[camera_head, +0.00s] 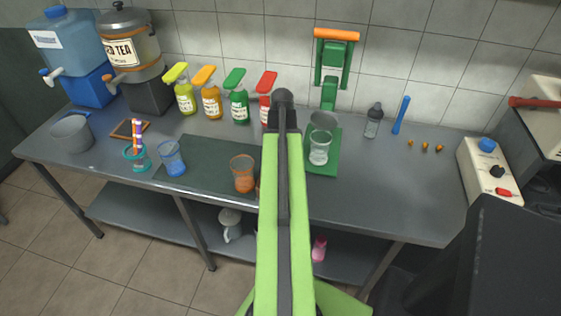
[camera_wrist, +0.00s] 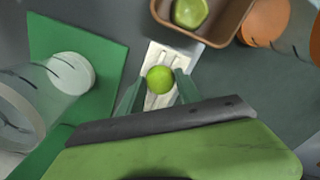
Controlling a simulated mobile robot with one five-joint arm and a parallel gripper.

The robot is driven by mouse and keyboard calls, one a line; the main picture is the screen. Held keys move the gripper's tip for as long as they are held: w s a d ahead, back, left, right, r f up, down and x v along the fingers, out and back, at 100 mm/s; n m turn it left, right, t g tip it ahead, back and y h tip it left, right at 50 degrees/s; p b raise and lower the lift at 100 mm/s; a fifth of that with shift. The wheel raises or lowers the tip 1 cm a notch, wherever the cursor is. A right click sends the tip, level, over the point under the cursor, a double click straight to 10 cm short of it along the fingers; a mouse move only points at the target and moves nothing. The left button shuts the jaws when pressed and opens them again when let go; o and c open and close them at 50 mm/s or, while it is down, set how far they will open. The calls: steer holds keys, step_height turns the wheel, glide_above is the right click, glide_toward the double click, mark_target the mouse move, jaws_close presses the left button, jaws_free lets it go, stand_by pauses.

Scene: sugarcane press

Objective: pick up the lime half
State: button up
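A small round bright green lime piece (camera_wrist: 160,79) lies on a narrow white ribbed rest (camera_wrist: 157,98) in the wrist view. I cannot tell whether it is cut. A larger green lime piece (camera_wrist: 190,12) sits in a brown tray (camera_wrist: 222,38) at the top. My gripper (camera_wrist: 158,88) is open, its two dark green fingers on either side of the small lime piece, with gaps showing. In the head view my arm covers the gripper, the lime pieces and the tray.
A green board (camera_head: 325,166) carries a clear glass (camera_head: 319,148) right of my arm, under a green press (camera_head: 332,70). A glass of orange drink (camera_head: 242,173) stands left on a dark mat (camera_head: 200,163). Syrup bottles (camera_head: 239,105) line the back. The counter's right part is mostly clear.

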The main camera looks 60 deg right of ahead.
steer(key=c, duration=0.6)
step_height(320, 180, up, 10)
steer(key=p, duration=1)
steer(key=shift+r, duration=0.2)
